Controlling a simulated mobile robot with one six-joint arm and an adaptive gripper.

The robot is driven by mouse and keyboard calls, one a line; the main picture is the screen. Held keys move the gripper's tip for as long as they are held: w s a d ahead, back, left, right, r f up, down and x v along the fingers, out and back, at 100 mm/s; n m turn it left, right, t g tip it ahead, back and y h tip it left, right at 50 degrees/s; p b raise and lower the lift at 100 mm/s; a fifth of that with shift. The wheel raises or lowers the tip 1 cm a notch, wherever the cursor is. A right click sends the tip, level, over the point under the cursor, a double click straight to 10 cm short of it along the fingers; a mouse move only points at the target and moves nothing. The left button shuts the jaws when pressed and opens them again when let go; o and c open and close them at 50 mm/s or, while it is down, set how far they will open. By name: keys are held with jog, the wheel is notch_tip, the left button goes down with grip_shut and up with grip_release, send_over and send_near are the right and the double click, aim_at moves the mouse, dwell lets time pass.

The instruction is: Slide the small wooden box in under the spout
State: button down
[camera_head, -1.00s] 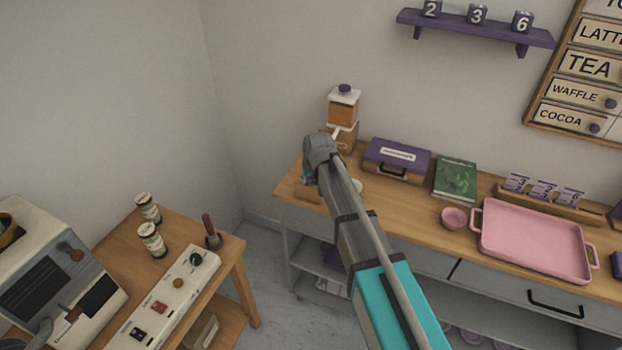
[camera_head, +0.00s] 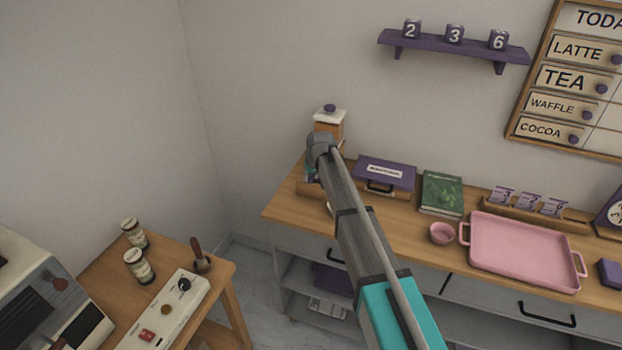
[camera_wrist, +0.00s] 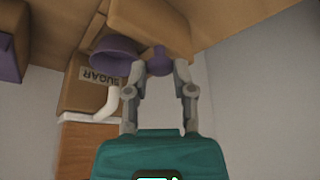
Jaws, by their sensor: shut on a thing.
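The small wooden box (camera_wrist: 150,25) shows at the top of the wrist view, which looks upside down. My gripper (camera_wrist: 160,75) is shut on its purple knob (camera_wrist: 159,62). The sugar dispenser (camera_wrist: 88,92) has a wooden body, a SUGAR label and a curved white spout (camera_wrist: 101,108). It stands beside the box, to the left in the wrist view. In the head view, the dispenser (camera_head: 329,121) is at the counter's back left, partly hidden by my arm.
A purple case (camera_head: 385,177) stands right of the dispenser on the wooden counter (camera_head: 400,225). A green book (camera_head: 441,193), a pink bowl (camera_head: 442,233) and a pink tray (camera_head: 525,250) lie further right. A lower table (camera_head: 100,265) with jars is at left.

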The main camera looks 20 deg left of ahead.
jog(key=shift+c, duration=2.2)
grip_release()
jog(key=shift+w, duration=0.3)
jog(key=shift+s, duration=0.1)
jog(key=shift+r, duration=0.15)
